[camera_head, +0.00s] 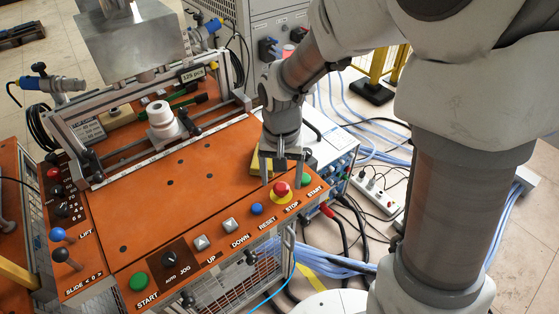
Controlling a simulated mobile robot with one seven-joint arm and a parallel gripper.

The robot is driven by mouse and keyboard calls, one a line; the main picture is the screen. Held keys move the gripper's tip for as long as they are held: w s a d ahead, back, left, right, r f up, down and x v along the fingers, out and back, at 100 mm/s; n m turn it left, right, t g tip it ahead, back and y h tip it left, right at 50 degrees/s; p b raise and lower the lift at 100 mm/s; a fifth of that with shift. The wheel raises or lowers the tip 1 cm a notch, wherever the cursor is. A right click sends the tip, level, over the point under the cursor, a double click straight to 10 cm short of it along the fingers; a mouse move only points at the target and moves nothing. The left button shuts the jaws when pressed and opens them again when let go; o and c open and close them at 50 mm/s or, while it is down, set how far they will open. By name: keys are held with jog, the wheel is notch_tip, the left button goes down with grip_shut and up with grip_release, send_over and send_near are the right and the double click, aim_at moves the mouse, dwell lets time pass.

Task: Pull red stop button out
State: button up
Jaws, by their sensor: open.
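The red stop button (281,188) sits on a yellow ring on the sloped orange panel (150,230), above the STOP label. My gripper (283,181) comes down from above with its fingers apart. One finger shows left of the button and one shows right of it, so the button appears between the fingertips in this view. I cannot tell whether either finger touches it, or how deep the fingers reach.
A blue RESET button (256,209) and two grey buttons lie left of the stop button. A green START button (304,174) is close on the right. Cables and a white power strip (377,194) lie on the floor at the right.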

jog(key=shift+f, duration=0.9)
jog(key=shift+c, duration=0.3)
grip_shut()
